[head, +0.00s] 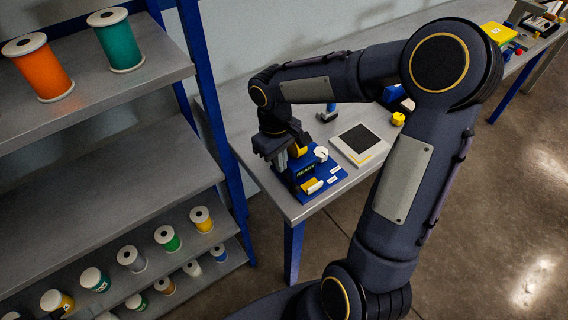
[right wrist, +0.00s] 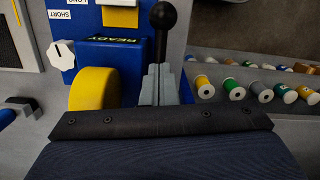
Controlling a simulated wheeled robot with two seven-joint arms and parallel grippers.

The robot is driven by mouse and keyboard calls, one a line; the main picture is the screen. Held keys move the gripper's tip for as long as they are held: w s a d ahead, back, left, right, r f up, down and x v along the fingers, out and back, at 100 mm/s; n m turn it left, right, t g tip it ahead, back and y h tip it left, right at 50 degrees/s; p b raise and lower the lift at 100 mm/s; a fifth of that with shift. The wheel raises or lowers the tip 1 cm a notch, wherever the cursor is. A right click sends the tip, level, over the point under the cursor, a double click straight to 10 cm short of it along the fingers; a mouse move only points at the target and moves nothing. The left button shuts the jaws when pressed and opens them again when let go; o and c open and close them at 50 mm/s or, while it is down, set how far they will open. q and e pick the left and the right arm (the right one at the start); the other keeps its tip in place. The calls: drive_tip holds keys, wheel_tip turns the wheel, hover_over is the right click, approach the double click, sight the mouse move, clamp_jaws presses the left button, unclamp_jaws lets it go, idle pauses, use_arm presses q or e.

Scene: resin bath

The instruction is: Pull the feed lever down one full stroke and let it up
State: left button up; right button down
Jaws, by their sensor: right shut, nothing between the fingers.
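The feed device is a blue unit (head: 325,172) at the near end of the bench, with a READY panel, a yellow roll (right wrist: 95,88) and a white knob (right wrist: 62,54). The feed lever (right wrist: 163,18) is a black ball on a dark stem, upright in the right wrist view. My right gripper (right wrist: 159,84) is shut and empty. Its grey fingertips overlap the lower stem in that view; I cannot tell whether they touch it. In the head view my right gripper (head: 280,162) is at the unit's left side, and the lever cannot be made out. My left gripper is not in view.
A flat device with a dark screen (head: 359,138) lies beside the unit on the grey bench (head: 232,104). A shelf rack (head: 105,75) with several spools stands on the left. A yellow block (head: 398,118) lies farther along the bench. Open floor lies to the right.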

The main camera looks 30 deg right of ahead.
drive_tip(key=shift+w+a+r+p, duration=0.2)
drive_tip(key=shift+w+r+p, duration=0.1)
drive_tip(key=shift+w, duration=0.3)
drive_tip(key=shift+w+a+r+p, duration=0.15)
drive_tip(key=shift+w+r+p, duration=0.1)
drive_tip(key=shift+w, duration=0.3)
drive_tip(key=shift+w+f, duration=0.15)
drive_tip(key=shift+w, duration=0.1)
wheel_tip(320, 180, up, 8)
drive_tip(key=shift+w+a, duration=0.15)
drive_tip(key=shift+w, duration=0.2)
